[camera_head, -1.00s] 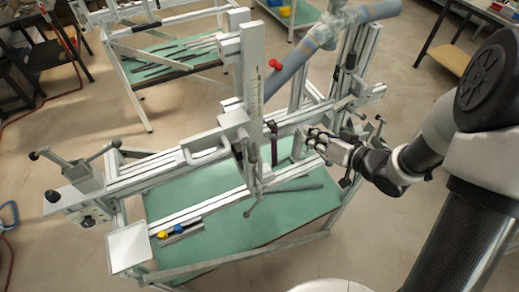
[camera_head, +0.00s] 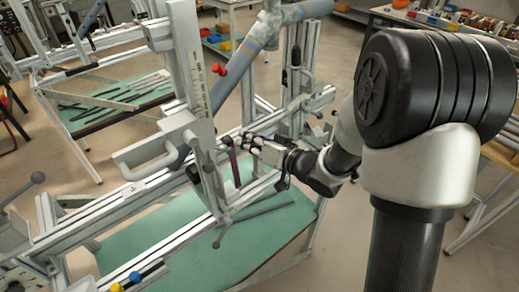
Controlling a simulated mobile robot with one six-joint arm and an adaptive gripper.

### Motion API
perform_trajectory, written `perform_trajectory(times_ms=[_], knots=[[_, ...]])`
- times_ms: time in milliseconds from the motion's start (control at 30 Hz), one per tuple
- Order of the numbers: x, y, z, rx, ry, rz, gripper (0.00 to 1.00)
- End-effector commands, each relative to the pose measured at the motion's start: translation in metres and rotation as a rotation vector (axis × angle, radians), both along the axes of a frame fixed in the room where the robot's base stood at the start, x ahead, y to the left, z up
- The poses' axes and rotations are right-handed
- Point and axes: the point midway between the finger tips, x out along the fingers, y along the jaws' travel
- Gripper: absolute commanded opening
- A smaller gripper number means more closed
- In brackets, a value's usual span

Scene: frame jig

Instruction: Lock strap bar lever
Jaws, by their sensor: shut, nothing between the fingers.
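The frame jig (camera_head: 150,192) of light metal rails fills the left and middle of the view. A dark purple upright bar (camera_head: 235,168) stands on it, just right of the tall ruled post (camera_head: 192,72); it may be the strap bar lever, but I cannot tell for sure. My gripper (camera_head: 240,140) is shut and empty, reaching in from the right, close to the top of the purple bar. Contact cannot be made out. A thin lever with a knobbed end (camera_head: 219,236) hangs below the post. A red knob (camera_head: 219,70) sits beside the post.
A grey tube (camera_head: 268,38) slants across the jig behind my gripper. A grey loop handle (camera_head: 150,152) juts out left of the post. A green shelf (camera_head: 185,245) lies under the rails. Another frame with a green shelf (camera_head: 112,105) stands behind.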

Motion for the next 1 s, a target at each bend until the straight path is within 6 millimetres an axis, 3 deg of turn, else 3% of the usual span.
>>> perform_trajectory(times_ms=[67, 300, 767, 1000], knots=[[0.011, 0.012, -0.005, 0.000, -0.001, 0.003, 0.00], [0.014, 0.031, -0.029, 0.001, 0.001, 0.001, 0.00], [0.016, 0.035, -0.032, 0.001, 0.001, 0.000, 0.00], [0.016, 0.042, -0.047, 0.070, 0.048, 0.000, 0.00]])
